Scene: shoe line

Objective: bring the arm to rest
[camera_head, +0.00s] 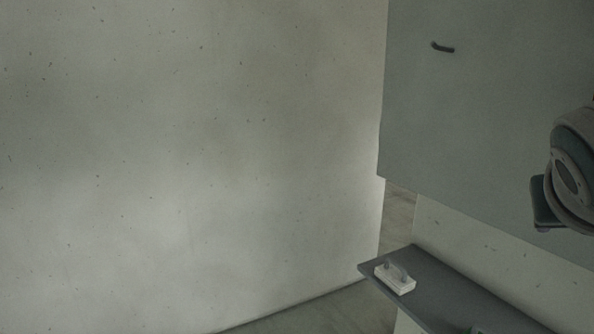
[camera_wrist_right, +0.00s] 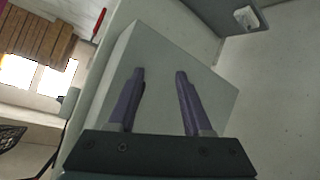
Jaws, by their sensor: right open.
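In the right wrist view my right gripper (camera_wrist_right: 160,73) shows two purple-grey fingers spread apart, with nothing between them. Behind them is a plain grey-green panel or box face (camera_wrist_right: 165,85); I cannot tell how far off it is. In the head view part of my right arm (camera_head: 572,170) shows at the right edge, in front of a grey panel. My left arm and gripper are not in view.
A grey ledge (camera_head: 440,290) holds a small white block with a handle-like top (camera_head: 396,279). A dark hook (camera_head: 442,47) is on the grey panel (camera_head: 480,110). A pale wall (camera_head: 190,150) fills the left. Wooden slats (camera_wrist_right: 38,38) and a red object (camera_wrist_right: 99,25) show in the wrist view.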

